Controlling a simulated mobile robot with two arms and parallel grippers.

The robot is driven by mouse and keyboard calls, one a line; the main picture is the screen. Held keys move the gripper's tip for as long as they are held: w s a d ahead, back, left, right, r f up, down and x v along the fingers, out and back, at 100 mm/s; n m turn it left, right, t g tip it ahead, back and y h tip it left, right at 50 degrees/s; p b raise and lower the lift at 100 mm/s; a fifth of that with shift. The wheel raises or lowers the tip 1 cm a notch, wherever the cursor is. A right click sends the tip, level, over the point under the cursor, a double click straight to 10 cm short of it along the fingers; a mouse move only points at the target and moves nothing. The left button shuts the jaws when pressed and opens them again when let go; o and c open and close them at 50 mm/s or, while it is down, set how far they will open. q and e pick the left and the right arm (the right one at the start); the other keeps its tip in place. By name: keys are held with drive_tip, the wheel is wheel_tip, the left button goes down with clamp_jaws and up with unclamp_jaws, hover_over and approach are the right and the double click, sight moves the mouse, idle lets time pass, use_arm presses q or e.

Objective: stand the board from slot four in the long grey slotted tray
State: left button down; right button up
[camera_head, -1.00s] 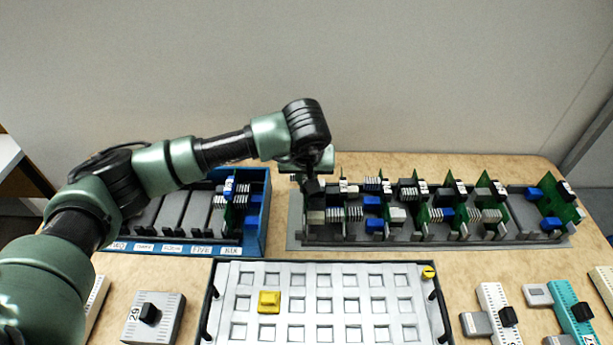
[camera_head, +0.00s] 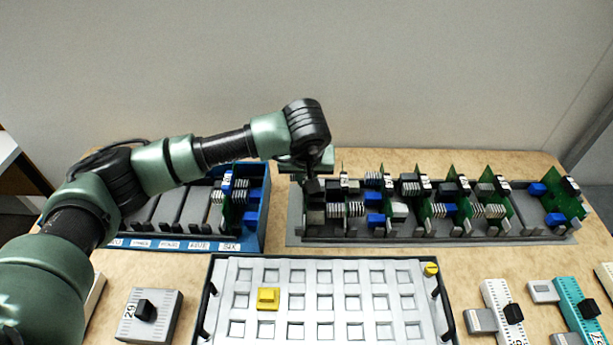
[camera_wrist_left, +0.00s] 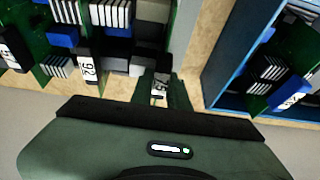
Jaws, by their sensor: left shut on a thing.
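My left gripper (camera_head: 313,184) is over the left end of the long grey slotted tray (camera_head: 400,242), pointing down. It is shut on the black handle of a green board (camera_wrist_left: 161,84) with a white number label. The held board is upright and low at that end of the tray; whether it is fully seated in a slot is hidden. Several other green boards (camera_head: 466,205) stand upright along the tray. The blue box (camera_head: 262,235) on the left has labelled slots; a green board (camera_head: 229,200) stands at its right end, and the slots left of it look empty.
A white grid panel (camera_head: 330,272) with a yellow block (camera_head: 268,298) lies in front. A grey box with a black knob (camera_head: 146,313) is at front left. White and teal modules (camera_head: 577,305) lie at front right. A narrow strip of table separates the blue box and grey tray.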

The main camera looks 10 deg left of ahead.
use_arm(q)
drive_tip(key=shift+f+b, duration=0.35)
drive_tip(key=shift+b, duration=0.05)
idle(0.7)
drive_tip(key=c, duration=1.2)
unclamp_jaws()
drive_tip(key=shift+o, duration=0.2)
drive_tip(key=shift+r, duration=0.2)
drive_tip(key=shift+r+p, duration=0.35)
drive_tip(key=shift+r, duration=1.4)
wheel_tip(320, 180, up, 7)
drive_tip(key=p, duration=0.2)
drive_tip(key=shift+p, duration=0.35)
idle(0.4)
